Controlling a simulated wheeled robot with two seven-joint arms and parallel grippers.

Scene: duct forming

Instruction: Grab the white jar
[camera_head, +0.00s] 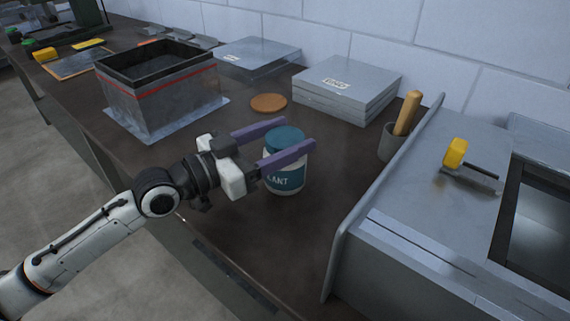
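The white jar (286,185) stands upright on the dark bench top. It has a teal lid and a teal label with partly hidden white lettering. My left gripper (287,135) reaches over from the left with its two purple fingers spread apart. One finger passes behind the lid's left side and the other crosses in front of the jar's upper part. The jar's top sits between or just beneath the fingers; I cannot tell whether they touch it. My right gripper is not in view.
A grey metal box with a red stripe (168,97) stands left on a sheet. Stacked metal sheets (345,87) lie behind the jar, beside a round orange-brown disc (268,102). A cup with a wooden handle (392,143) and a grey machine (420,200) stand right.

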